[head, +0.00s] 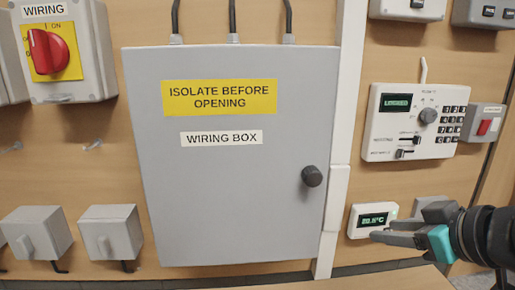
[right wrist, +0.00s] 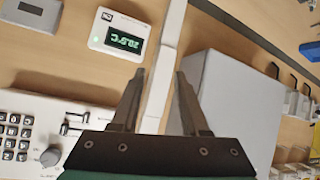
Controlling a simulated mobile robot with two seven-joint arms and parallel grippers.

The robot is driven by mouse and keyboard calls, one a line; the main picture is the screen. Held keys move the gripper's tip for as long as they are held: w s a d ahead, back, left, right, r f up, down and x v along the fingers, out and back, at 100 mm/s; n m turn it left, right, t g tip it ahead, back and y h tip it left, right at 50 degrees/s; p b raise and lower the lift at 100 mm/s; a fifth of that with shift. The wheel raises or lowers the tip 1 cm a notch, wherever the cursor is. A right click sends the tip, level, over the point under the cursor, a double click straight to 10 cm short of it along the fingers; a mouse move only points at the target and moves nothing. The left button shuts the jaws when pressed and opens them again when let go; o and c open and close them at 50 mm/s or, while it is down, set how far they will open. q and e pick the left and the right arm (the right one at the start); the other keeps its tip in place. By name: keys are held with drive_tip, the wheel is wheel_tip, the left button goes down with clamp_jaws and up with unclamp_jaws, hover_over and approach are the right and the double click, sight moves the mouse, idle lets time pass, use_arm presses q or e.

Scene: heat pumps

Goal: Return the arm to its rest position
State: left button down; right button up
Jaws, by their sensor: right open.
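My right gripper (head: 382,231) comes in from the right edge of the head view, low down. Its fingers are apart and nothing is between them. In the right wrist view the two fingers (right wrist: 160,75) also stand apart and empty, over the white trunking and the wall. The small white temperature display (head: 374,216) is just beside the fingertips in the head view; it also shows in the right wrist view (right wrist: 118,33), clear of the fingers. Its green digits are lit. My left gripper is not in view.
A closed grey wiring box (head: 240,190) with a dark knob (head: 312,176) fills the middle. A white control panel (head: 412,122) with keypad and dial reads LOCKED. A red rotary switch (head: 48,52) is at upper left. Two grey boxes (head: 110,233) sit at lower left.

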drive_tip(key=s+a+f+g, duration=0.1)
drive_tip(key=s+a+f, duration=0.1)
drive_tip(key=f, duration=0.5)
drive_tip(key=s+a+f+m+g+h, duration=0.1)
drive_tip(key=s+a+f, duration=0.1)
drive_tip(key=s+f, duration=0.3)
drive_tip(key=s+a+f+g, duration=0.2)
drive_tip(key=s+a+f, duration=0.1)
drive_tip(key=f, duration=0.7)
drive_tip(key=shift+s+f+m+h, duration=0.3)
drive_tip(key=shift+s+f, duration=0.05)
drive_tip(key=s+f+m+g+h, duration=0.1)
drive_tip(key=s+f+m+g, duration=0.15)
drive_tip(key=s+f, duration=0.5)
drive_tip(key=s+f+g+b, duration=0.2)
drive_tip(key=s+f+b, duration=0.15)
drive_tip(key=f, duration=2.05)
drive_tip(key=s+d+f+n+g+b, duration=0.1)
drive_tip(key=s+d+f+b, duration=0.1)
drive_tip(key=s+f, duration=1.4)
drive_tip(key=shift+d+h, duration=0.3)
drive_tip(key=shift+d, duration=0.05)
